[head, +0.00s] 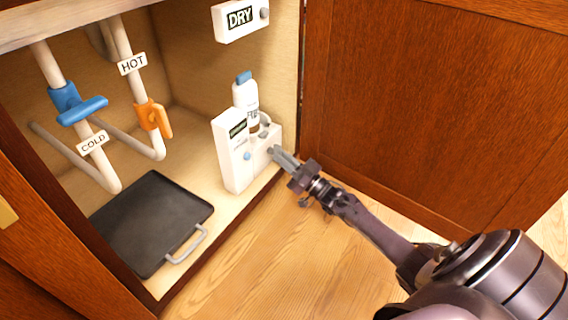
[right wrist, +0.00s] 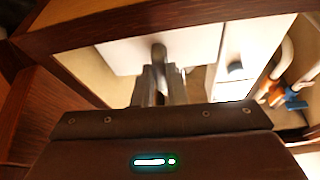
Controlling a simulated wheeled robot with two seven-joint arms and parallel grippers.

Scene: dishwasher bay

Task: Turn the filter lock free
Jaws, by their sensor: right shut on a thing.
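My right gripper (head: 277,153) reaches in from the lower right and is shut on this handle. In the right wrist view its fingers (right wrist: 155,80) close around the handle's lower end. The fingers hide part of the handle in the head view. My left gripper is not in view.
A bottle with a blue cap (head: 245,95) stands behind the unit. Blue (head: 75,104) and orange (head: 153,118) valve handles sit on pipes at left. A black tray (head: 150,220) lies on the cabinet floor.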

